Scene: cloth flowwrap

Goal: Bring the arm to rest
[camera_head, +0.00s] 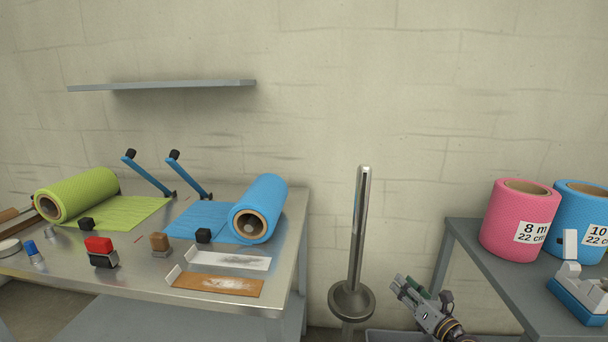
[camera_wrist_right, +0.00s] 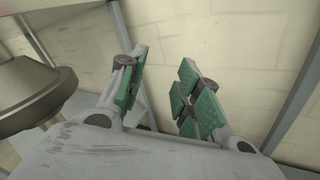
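My right gripper (camera_head: 403,285) is low in the gap between the two tables in the head view, tilted up and to the left. In the right wrist view the green-padded fingers of the right gripper (camera_wrist_right: 163,78) stand apart with nothing between them, only the wall behind. It touches nothing that I can see. My left arm and left gripper are not in view.
A metal post with a round base (camera_head: 351,300) stands left of the right gripper. The left table (camera_head: 135,282) holds green (camera_head: 78,192) and blue (camera_head: 258,208) rolls. The right table (camera_head: 500,272) holds a pink roll (camera_head: 517,222), another blue roll (camera_head: 580,205) and a dispenser (camera_head: 580,292).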

